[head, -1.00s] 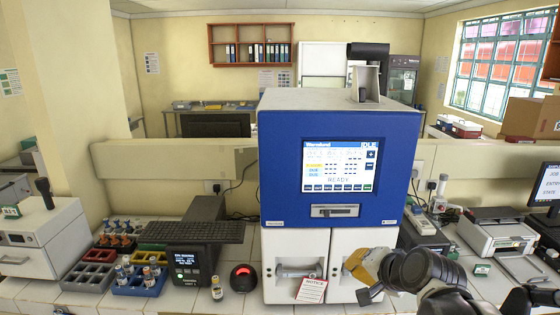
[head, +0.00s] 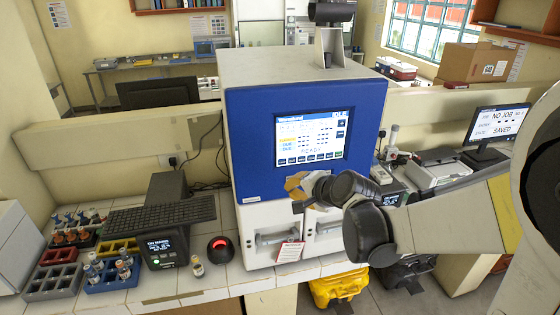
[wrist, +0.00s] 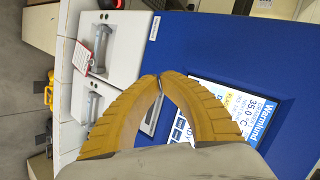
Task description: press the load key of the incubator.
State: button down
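The incubator (head: 240,120) has a blue front panel above white doors. Its lit screen (head: 310,136) carries a row of small keys along the bottom; their labels are too small to read, so I cannot tell which is the load key. The screen also shows, turned sideways, in the wrist view (wrist: 235,112). My gripper (head: 294,187) is in front of the lower blue panel, below the screen, and hides the slot there in the head view. In the wrist view its yellow fingers (wrist: 160,78) meet at the tips, with nothing seen between them. I cannot tell whether they touch the panel.
A red-white notice (head: 290,252) hangs at the white doors. Left on the bench are a dark reader (head: 165,246), a red-lit scanner (head: 221,247), a small vial (head: 197,266) and vial racks (head: 110,275). A printer (head: 440,172) and monitor (head: 495,125) stand right.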

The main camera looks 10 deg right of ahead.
aim_at(280, 170)
jog(key=shift+w+b, duration=0.3)
jog(key=shift+w, duration=4)
jog(key=shift+w, duration=0.15)
jog(key=shift+w, duration=0.3)
jog(key=shift+w+b, duration=0.3)
jog(key=shift+b, duration=0.05)
jog(key=shift+s, duration=0.75)
jog(key=shift+s, duration=2.5)
